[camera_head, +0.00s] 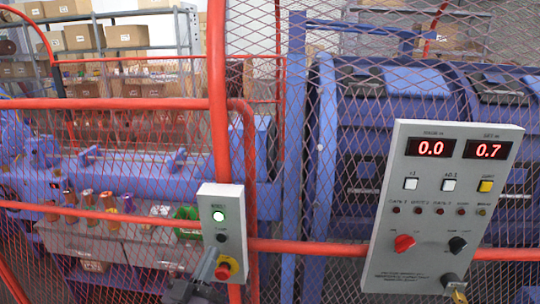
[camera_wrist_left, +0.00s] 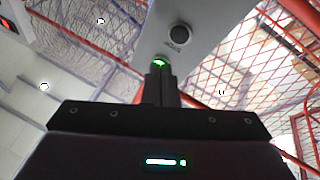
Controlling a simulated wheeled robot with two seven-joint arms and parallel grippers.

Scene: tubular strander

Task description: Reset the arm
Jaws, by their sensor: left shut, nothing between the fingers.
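My left gripper (camera_head: 211,258) is shut and empty, in front of the lower left part of a small grey button box (camera_head: 235,225). The box carries a lit green button (camera_head: 218,216), a black button (camera_head: 221,238) and a red emergency stop knob (camera_head: 223,270) on yellow. In the left wrist view the shut fingers (camera_wrist_left: 160,75) point at the grey box face, with the green light (camera_wrist_left: 159,62) just past their tips and the black button (camera_wrist_left: 179,37) beyond. I cannot tell whether the tips touch the box. My right gripper is not in view.
A grey control panel (camera_head: 400,262) at right shows 0.0 and 0.7, with knobs and a key (camera_head: 457,292). Red fence rails (camera_head: 300,248) and wire mesh stand before the blue machine (camera_head: 375,150). Shelves with cardboard boxes (camera_head: 127,36) are behind.

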